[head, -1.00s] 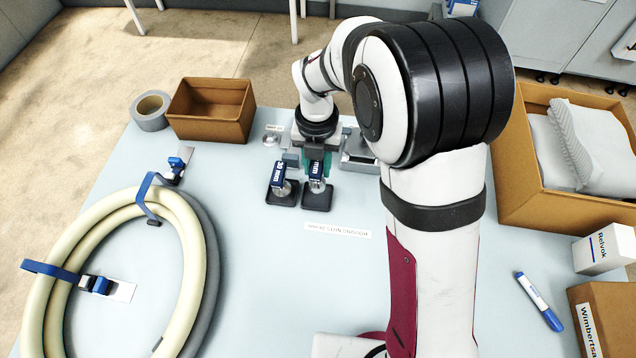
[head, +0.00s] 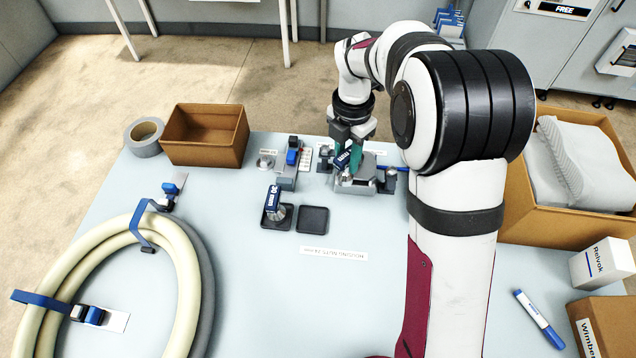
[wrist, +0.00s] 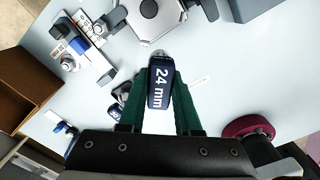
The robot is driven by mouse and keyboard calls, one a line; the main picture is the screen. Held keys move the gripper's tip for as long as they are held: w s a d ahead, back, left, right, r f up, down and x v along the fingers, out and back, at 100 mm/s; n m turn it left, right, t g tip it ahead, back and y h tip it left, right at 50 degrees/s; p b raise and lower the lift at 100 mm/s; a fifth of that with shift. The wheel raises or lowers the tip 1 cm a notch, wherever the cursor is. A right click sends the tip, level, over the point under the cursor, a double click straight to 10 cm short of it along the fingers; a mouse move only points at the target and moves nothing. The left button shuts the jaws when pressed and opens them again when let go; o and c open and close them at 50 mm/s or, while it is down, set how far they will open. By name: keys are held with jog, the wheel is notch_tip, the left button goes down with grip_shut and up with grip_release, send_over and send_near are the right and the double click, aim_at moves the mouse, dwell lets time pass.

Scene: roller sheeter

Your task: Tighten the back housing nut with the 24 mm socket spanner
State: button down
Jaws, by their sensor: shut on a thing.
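My gripper (head: 349,163) is shut on the blue handle of the 24 mm socket spanner (head: 342,159). Its "24 mm" label faces the camera in the wrist view (wrist: 160,89), between my green fingers (wrist: 162,100). In the head view the spanner is over the grey metal machine (head: 352,187) at the back of the table. Whether the socket touches any nut cannot be told. The fingers and spanner hide part of the machine.
Another blue-handled spanner (head: 274,199) stands on a black pad; the black pad (head: 313,220) beside it is empty. A small grey fixture with a blue part (head: 291,160) stands left of the machine. A coiled hose (head: 95,228) lies at left.

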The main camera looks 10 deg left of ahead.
jog(key=w+d+r+m, duration=0.2)
jog(key=d+r+m, duration=0.1)
jog(key=d+m, duration=0.2)
jog(key=w+d+r+m, duration=0.2)
jog(key=w+d+m, duration=0.1)
jog(key=d+m, duration=0.25)
jog(key=shift+d+f, duration=0.15)
jog(key=shift+f, duration=1.9)
jog(key=shift+f, duration=1.4)
